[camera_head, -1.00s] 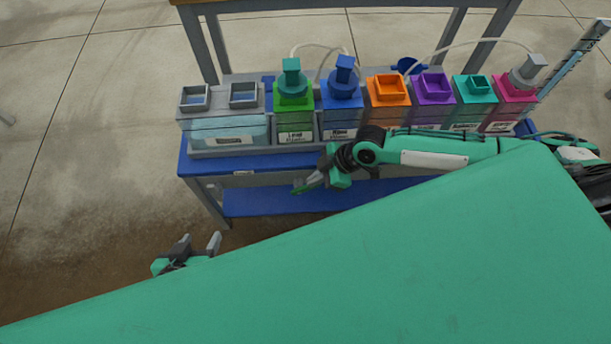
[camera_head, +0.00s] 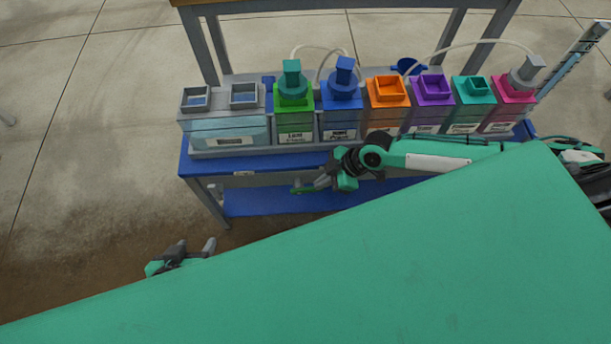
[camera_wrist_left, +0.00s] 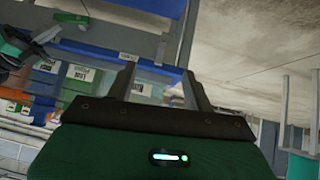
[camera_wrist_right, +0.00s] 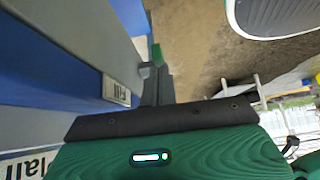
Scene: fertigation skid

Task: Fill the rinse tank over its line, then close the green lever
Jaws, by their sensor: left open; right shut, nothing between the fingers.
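A clear tank with pale-blue liquid (camera_head: 228,133) stands at the left end of the blue bench; its label is too small to read, so I cannot confirm it is the rinse tank. The green lever (camera_head: 303,190) is below the bench's front edge. In the right wrist view the green lever (camera_wrist_right: 157,55) shows just past the fingertips. My right gripper (camera_head: 322,182) is shut and empty, close beside the lever; I cannot tell whether they touch. My left gripper (camera_head: 190,246) is open and empty, low at the left, away from the bench; its fingers (camera_wrist_left: 158,80) are spread.
Green (camera_head: 294,98), blue (camera_head: 341,96), orange (camera_head: 387,92), purple (camera_head: 433,88), teal and pink containers stand in a row on the blue bench (camera_head: 300,160). A "Fill" label (camera_wrist_right: 117,92) is on the bench's edge near the lever. The floor at the left is clear.

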